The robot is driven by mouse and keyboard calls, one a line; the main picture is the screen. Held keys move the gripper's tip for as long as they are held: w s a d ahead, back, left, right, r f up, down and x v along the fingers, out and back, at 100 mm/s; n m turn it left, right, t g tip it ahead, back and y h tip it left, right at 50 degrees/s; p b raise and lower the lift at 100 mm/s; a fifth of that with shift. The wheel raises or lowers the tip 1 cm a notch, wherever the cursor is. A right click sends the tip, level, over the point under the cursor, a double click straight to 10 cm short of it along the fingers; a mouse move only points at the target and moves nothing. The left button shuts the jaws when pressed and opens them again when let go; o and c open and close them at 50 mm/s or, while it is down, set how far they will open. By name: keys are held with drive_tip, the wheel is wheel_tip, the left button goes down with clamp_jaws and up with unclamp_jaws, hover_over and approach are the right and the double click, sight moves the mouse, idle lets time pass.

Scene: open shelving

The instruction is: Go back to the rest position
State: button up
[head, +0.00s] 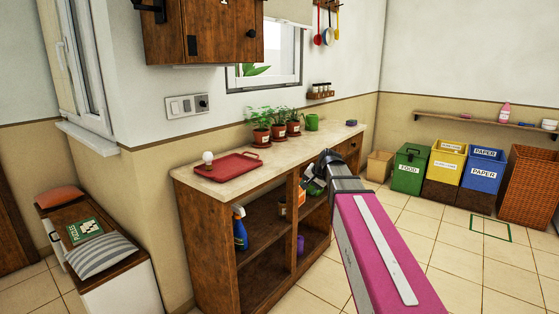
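My arm reaches in from the lower right in the head view. Its end, my gripper (312,184), is at the front of the wooden shelving unit (215,205), by the upper opening of its right part. The gripper is small and partly hidden by my wrist, so its fingers and anything between them cannot be made out.
The countertop holds a red tray (228,168), a white bulb-like object (207,157), potted plants (262,136) and a green mug (312,122). A blue spray bottle (240,230) stands in the shelving. Bins, including a green one (409,170), line the back right. The tiled floor (470,262) at right is clear.

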drive_tip(key=s+d+f+n+g+h, duration=0.2)
drive_tip(key=s+d+f, duration=0.1)
drive_tip(key=s+f, duration=0.8)
drive_tip(key=s+d+f+n+g+h, duration=0.2)
drive_tip(key=s+d+f+g, duration=0.1)
drive_tip(key=s+f, duration=0.9)
drive_tip(key=shift+s+d+f+n, duration=0.25)
drive_tip(key=shift+d+f+n, duration=0.2)
drive_tip(key=shift+f, duration=0.45)
